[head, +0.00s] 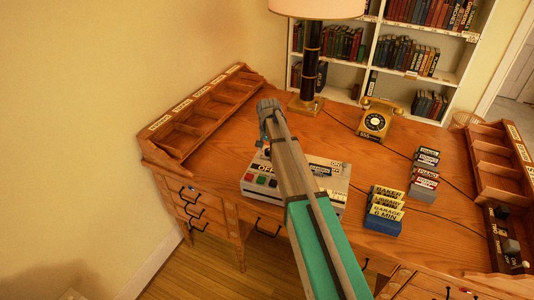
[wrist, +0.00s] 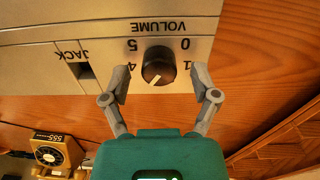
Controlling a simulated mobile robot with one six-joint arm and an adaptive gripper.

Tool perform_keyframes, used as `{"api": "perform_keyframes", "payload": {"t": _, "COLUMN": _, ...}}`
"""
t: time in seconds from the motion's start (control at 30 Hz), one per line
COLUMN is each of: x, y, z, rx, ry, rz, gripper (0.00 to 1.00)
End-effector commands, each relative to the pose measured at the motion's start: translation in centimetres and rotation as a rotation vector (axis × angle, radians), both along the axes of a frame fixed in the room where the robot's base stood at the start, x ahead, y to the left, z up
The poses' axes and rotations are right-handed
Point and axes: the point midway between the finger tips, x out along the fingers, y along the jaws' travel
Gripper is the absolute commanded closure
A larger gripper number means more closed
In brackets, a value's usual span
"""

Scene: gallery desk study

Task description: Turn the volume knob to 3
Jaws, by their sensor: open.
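The grey device (head: 333,196) stands on the desk, partly hidden behind my arm in the head view. The wrist view shows its pale panel (wrist: 60,30) upside down, with a round black volume knob (wrist: 158,60). The labels 0, 1, 4 and 5 are readable around the knob; 2 and 3 do not show. The knob's white pointer line slants to the lower left in the picture, below the 4. My gripper (wrist: 161,76) is open, one finger on each side of the knob, with gaps to it. In the head view the gripper (head: 268,106) is seen from behind.
A lamp (head: 307,70) stands behind the gripper and a gold telephone (head: 375,122) to its right. Card holders (head: 383,226) stand right of the device. Wooden pigeonhole racks (head: 205,113) line the desk's sides. A JACK socket (wrist: 84,71) is beside the knob.

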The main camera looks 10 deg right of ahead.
Motion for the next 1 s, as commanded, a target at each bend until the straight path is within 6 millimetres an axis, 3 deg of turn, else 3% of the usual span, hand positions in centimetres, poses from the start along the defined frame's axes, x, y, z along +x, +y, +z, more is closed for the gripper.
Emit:
{"api": "perform_keyframes", "payload": {"t": 0.43, "x": 0.01, "y": -0.05, "z": -0.33, "rx": 0.000, "ry": 0.000, "rz": -0.001, "gripper": 0.22}}
{"api": "perform_keyframes", "payload": {"t": 0.87, "x": 0.01, "y": -0.04, "z": -0.33, "rx": 0.000, "ry": 0.000, "rz": -0.001, "gripper": 1.00}}
{"api": "perform_keyframes", "payload": {"t": 1.0, "x": 0.01, "y": -0.03, "z": -0.34, "rx": 0.001, "ry": 0.000, "rz": 0.005, "gripper": 1.00}}
